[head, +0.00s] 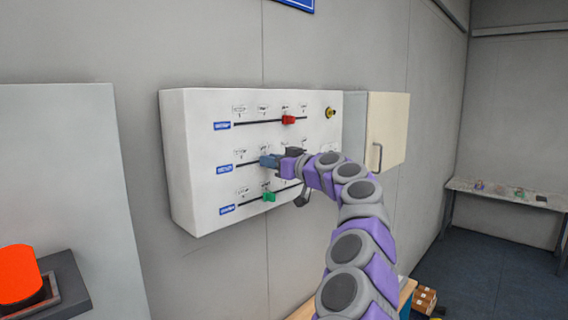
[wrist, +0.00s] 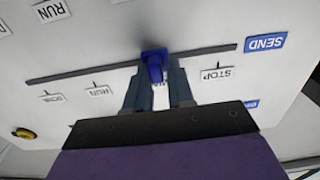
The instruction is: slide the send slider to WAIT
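The send slider's blue knob (wrist: 154,66) sits on a dark straight track (wrist: 95,74) beside the blue SEND label (wrist: 264,42). The wrist picture is upside down. My gripper (wrist: 157,72) has one finger on each side of the knob, close against it. The STOP label (wrist: 217,73) lies between the knob and the SEND end. A label at the knob is mostly hidden by the fingers, so I cannot read it. RUN (wrist: 99,91) lies further along. In the head view, the blue knob (head: 268,161) is on the middle track, with my gripper (head: 286,161) at its right.
The white wall panel (head: 190,195) also has a red knob (head: 288,120) above, a green knob (head: 269,197) below and a yellow-black button (head: 330,112). A cream cabinet door (head: 387,130) with a handle stands to the right. A red object (head: 19,275) is at lower left.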

